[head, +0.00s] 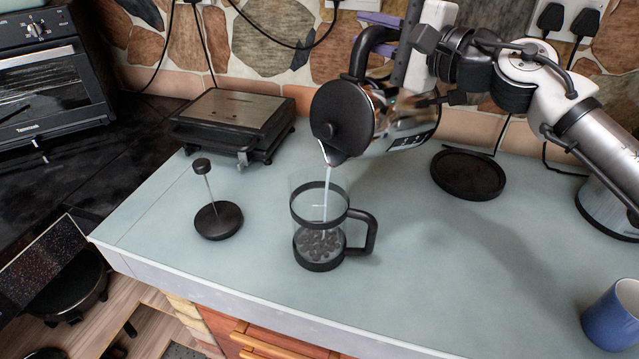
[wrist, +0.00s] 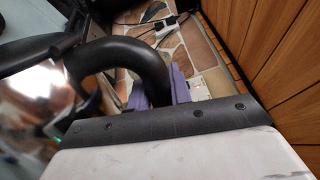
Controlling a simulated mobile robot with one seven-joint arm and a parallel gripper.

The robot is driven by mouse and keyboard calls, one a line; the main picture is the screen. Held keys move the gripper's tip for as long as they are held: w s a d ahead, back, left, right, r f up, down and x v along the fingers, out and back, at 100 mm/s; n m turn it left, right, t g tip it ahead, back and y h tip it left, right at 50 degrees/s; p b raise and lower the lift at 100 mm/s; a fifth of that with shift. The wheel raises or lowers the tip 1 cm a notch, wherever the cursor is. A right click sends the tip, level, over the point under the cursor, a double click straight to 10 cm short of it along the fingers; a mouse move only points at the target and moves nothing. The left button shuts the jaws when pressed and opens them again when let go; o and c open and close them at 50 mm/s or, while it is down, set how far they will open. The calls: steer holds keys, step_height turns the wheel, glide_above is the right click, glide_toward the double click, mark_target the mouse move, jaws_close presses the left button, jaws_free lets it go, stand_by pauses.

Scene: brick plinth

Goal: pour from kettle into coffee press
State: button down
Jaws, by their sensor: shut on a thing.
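The kettle (head: 400,122), steel with a black lid and black handle, is tilted in the air with its spout down to the left. A thin pale stream runs from the spout into the coffee press (head: 319,222). The press is a glass jug with black bands and a black handle, upright on the counter, with dark pieces at its bottom. My gripper (head: 389,50), with purple finger pads, is shut on the kettle handle. In the wrist view the black handle (wrist: 130,52) passes between the purple pads (wrist: 178,84). The press plunger (head: 217,215) stands apart, left of the press.
The black round kettle base (head: 467,175) lies on the counter to the right. A flat grill (head: 235,122) stands at the back left. A blue mug (head: 612,315) is at the right front edge. The counter's front middle (head: 440,290) is clear.

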steer(key=shift+s+a+r+n+b, duration=0.5)
steer(key=shift+s+a+n+b, duration=0.1)
steer(key=shift+s+a+b, duration=0.35)
steer(key=shift+s+a+r+n+b, duration=0.45)
steer(key=shift+s+a+n+b, duration=0.2)
steer(key=shift+b, duration=0.35)
stand_by(5.1)
